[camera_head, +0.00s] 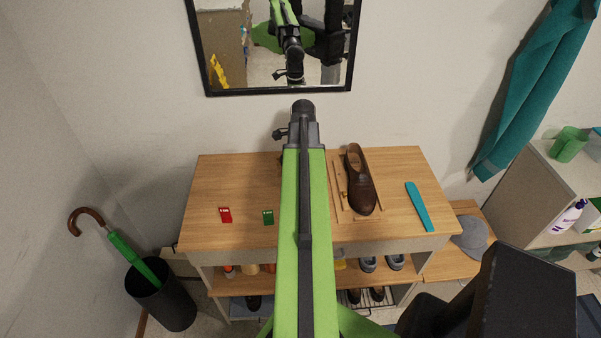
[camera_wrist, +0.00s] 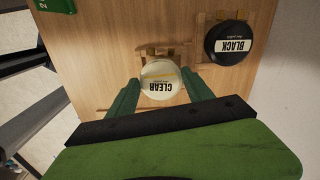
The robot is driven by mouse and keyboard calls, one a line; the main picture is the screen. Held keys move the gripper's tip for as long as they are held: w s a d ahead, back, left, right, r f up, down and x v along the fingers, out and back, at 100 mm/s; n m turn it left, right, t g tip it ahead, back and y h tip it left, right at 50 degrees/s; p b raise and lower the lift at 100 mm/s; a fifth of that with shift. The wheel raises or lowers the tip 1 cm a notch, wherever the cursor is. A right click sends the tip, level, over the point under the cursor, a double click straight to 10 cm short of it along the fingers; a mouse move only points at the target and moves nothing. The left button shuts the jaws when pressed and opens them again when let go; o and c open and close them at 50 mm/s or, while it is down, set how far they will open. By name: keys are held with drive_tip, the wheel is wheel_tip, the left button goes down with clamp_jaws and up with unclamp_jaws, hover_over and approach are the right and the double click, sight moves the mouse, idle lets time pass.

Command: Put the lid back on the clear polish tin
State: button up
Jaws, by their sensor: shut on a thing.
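A round, pale lid marked CLEAR (camera_wrist: 160,92) is between the two green fingers of my gripper (camera_wrist: 161,77) in the wrist view. The fingertips press on its left and right sides, and my gripper is shut on it. A small wooden holder (camera_wrist: 155,50) shows just beyond the lid. The lid covers what lies under it, so I cannot tell whether the clear polish tin is there or whether they touch. In the head view my arm hides the lid and the fingers.
The bench (camera_head: 400,165) also bears a brown shoe (camera_head: 358,180), a teal strip (camera_head: 419,207), a red card (camera_head: 225,215) and a green card (camera_head: 267,217). A mirror (camera_head: 207,88) hangs behind.

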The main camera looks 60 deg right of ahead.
drive_tip(key=shift+f, duration=0.2)
idle(0.4)
drive_tip(key=o, duration=1.7)
drive_tip(key=shift+r, duration=0.1)
wheel_tip(320, 180, up, 7)
drive_tip(key=p, duration=0.7)
drive_tip(key=shift+w, duration=0.1)
clamp_jaws()
idle(0.4)
drive_tip(key=shift+f, duration=0.2)
